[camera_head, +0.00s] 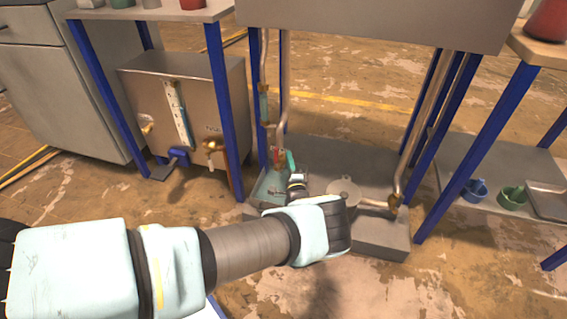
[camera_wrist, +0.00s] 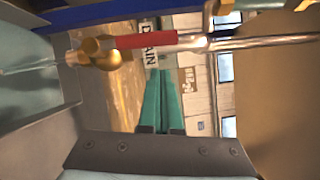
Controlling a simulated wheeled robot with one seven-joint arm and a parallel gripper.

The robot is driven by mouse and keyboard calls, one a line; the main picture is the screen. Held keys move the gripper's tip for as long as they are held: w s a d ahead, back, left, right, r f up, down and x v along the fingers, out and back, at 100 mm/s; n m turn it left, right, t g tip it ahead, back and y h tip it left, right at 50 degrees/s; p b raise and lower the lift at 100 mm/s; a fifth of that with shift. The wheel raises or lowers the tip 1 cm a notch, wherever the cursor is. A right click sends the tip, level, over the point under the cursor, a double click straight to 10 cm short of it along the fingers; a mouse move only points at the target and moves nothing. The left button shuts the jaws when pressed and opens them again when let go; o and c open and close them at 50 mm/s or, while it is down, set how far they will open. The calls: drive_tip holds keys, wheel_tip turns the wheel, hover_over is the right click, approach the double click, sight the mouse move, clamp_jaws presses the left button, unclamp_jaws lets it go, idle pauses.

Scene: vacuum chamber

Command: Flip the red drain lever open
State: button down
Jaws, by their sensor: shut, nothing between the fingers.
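The red drain lever (camera_wrist: 146,40) shows in the wrist view as a straight bar on a brass valve (camera_wrist: 101,52). It lies roughly in line with the metal pipe (camera_wrist: 265,41). A white "DRAIN" label (camera_wrist: 147,55) is partly hidden behind it. In the head view the lever is a small red spot (camera_head: 277,157) below the pipes. My gripper (camera_wrist: 160,72) has teal fingers, shut and empty, with tips pointing at the lever's side and just short of it in the picture; contact cannot be told. In the head view the gripper (camera_head: 291,161) is just right of the lever.
Blue frame legs (camera_head: 225,110) stand left of my gripper. A bent pipe (camera_head: 420,130) drops to the grey base (camera_head: 375,237) on the right. A round flange (camera_head: 343,191) sits near my wrist. A blue cup (camera_head: 474,190) and green cup (camera_head: 512,198) are on the right shelf.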

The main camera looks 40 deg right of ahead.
drive_tip(key=s+d+r+p+v, duration=0.1)
drive_tip(key=p+v, duration=0.1)
drive_tip(key=v, duration=0.8)
drive_tip(key=shift+f, duration=0.15)
